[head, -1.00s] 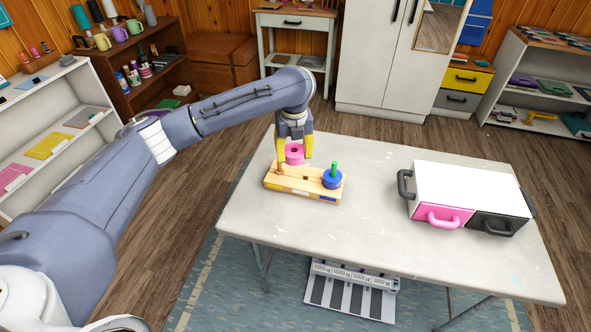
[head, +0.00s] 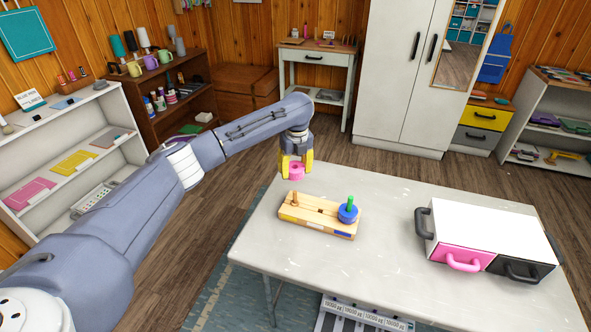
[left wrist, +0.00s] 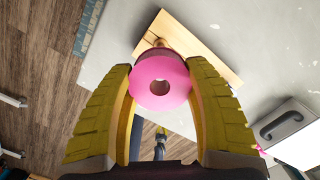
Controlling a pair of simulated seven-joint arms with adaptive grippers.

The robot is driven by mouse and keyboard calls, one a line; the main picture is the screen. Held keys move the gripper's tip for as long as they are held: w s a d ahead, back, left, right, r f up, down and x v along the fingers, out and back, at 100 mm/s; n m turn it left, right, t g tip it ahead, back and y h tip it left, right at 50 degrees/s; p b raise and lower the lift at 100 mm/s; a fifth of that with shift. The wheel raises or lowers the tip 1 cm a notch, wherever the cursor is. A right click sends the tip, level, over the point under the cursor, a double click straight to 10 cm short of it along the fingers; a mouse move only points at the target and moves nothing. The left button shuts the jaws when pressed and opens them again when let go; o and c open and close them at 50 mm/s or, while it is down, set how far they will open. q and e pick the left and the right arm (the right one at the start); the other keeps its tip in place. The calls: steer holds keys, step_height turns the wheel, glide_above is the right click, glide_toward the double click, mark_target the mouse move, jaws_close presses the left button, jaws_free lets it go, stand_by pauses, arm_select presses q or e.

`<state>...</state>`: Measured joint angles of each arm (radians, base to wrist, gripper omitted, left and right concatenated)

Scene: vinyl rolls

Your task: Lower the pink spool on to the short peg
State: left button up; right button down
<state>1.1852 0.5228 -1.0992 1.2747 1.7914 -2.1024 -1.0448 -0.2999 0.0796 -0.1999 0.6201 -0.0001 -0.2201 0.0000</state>
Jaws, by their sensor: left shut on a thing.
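The pink spool (head: 297,172) is held between the yellow fingers of my left gripper (head: 297,168), which is shut on it. The gripper hangs over the table's far left corner. In the left wrist view the spool (left wrist: 161,78) shows its round face and central hole between both fingers. The short wooden peg (head: 294,198) stands bare at the left end of the wooden base (head: 312,213). The spool is apart from it, above it in the head picture. A blue spool (head: 346,215) sits around the green peg (head: 350,202) at the base's right end. My right gripper is not seen.
The pale table (head: 380,235) is clear around the base. A white box (head: 485,228) with a pink drawer (head: 458,258) and a black drawer (head: 510,270) stands at the table's right. Shelves and a cabinet (head: 410,80) stand beyond.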

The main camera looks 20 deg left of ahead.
mark_target(295, 192)
arm_select(q)
steer(key=shift+f, duration=2.85)
steer(key=shift+f, duration=0.3)
steer(key=shift+f, duration=0.25)
steer(key=shift+f, duration=0.6)
steer(key=shift+f, duration=0.55)
steer(key=shift+f, duration=0.2)
steer(key=shift+f, duration=0.7)
steer(key=shift+f, duration=0.1)
stand_by(1.0)
